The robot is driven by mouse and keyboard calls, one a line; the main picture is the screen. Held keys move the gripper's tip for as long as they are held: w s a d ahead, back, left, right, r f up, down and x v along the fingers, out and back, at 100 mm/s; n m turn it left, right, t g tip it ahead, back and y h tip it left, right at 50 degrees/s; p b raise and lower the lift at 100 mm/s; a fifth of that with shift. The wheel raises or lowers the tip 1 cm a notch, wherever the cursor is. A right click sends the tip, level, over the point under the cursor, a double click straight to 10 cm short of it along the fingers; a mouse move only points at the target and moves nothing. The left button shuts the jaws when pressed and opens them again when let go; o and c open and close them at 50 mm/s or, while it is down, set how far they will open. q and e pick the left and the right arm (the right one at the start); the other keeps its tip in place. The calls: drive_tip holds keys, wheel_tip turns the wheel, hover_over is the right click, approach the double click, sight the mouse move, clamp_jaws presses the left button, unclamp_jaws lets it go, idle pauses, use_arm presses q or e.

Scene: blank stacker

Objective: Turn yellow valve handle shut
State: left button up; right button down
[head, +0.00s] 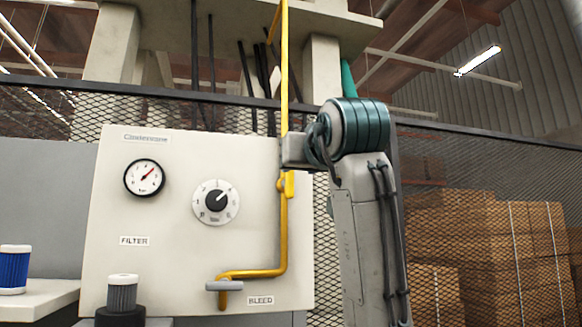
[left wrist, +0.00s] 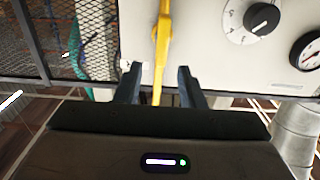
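A yellow valve handle (head: 287,184) sits on the vertical yellow pipe (head: 284,235) at the right edge of a cream panel (head: 120,220). It lies in line with the pipe. In the left wrist view, which is upside down, the handle (left wrist: 163,27) is beyond the fingertips. My left gripper (head: 291,150) is at the pipe just above the handle. In the left wrist view its two fingers (left wrist: 157,72) stand apart on either side of the pipe. I cannot tell if they touch it. My right gripper is not in view.
The panel has a gauge (head: 144,178), a black-knobbed dial (head: 216,201) and a grey bleed handle (head: 224,286). A grey filter (head: 122,293) and a blue filter (head: 14,270) stand at lower left. Mesh fencing (head: 480,180) and stacked boxes (head: 500,245) are behind at right.

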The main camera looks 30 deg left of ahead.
sight(290, 173)
use_arm(q)
drive_tip(key=p+x, duration=0.3)
drive_tip(key=x, duration=0.3)
drive_tip(key=shift+a+r, duration=0.15)
drive_tip(key=shift+a, duration=0.05)
drive_tip(key=shift+w+a, duration=0.35)
clamp_jaws()
